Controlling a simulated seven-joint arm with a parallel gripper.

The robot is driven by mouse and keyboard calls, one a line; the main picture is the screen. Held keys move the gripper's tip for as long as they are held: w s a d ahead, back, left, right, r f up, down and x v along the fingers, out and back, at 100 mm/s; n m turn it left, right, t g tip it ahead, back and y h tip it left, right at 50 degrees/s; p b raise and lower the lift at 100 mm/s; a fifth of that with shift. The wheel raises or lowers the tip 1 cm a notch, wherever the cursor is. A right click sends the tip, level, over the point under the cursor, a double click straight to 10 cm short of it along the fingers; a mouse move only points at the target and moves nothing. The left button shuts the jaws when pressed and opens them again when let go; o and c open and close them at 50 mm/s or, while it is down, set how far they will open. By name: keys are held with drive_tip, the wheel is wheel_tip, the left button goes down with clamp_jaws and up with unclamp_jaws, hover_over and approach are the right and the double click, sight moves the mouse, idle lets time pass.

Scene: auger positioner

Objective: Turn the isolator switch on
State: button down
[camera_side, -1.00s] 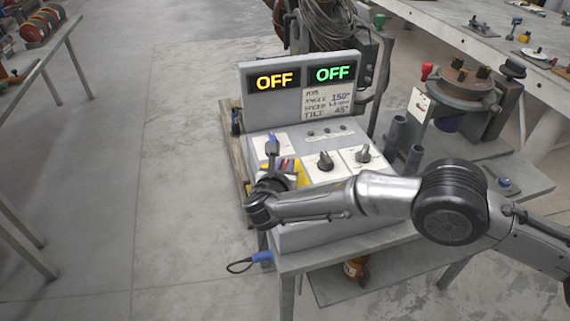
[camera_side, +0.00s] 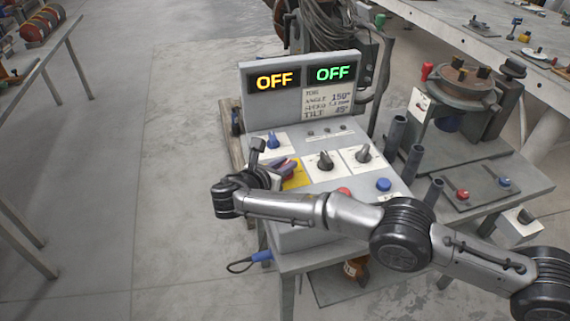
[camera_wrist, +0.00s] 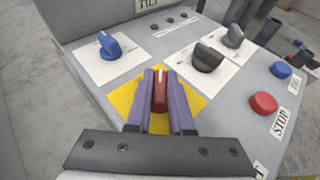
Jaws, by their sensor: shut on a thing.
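The isolator switch appears to be the red knob (camera_wrist: 160,92) with a white pointer line, on a yellow plate (camera_wrist: 128,98) on the sloped control panel. In the wrist view the pointer line runs roughly away from my gripper. My gripper (camera_wrist: 160,103) has its two purple-blue fingers on either side of the red knob and is shut on it. In the side view my gripper (camera_side: 287,169) reaches the yellow plate (camera_side: 294,178) from the left, hiding most of the knob. The display (camera_side: 302,77) reads OFF in amber and OFF in green.
A blue knob (camera_wrist: 110,45) stands behind-left of the red knob. Dark knobs (camera_wrist: 208,57) stand to the right, with a red STOP button (camera_wrist: 263,104) and a blue button (camera_wrist: 281,69). Upright grey posts (camera_side: 396,133) and a round-topped positioner (camera_side: 458,84) stand right of the panel.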

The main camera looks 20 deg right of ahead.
drive_tip(key=c, duration=0.8)
unclamp_jaws()
drive_tip(key=v, duration=1.2)
drive_tip(key=shift+o, duration=0.2)
drive_tip(key=shift+f, duration=0.1)
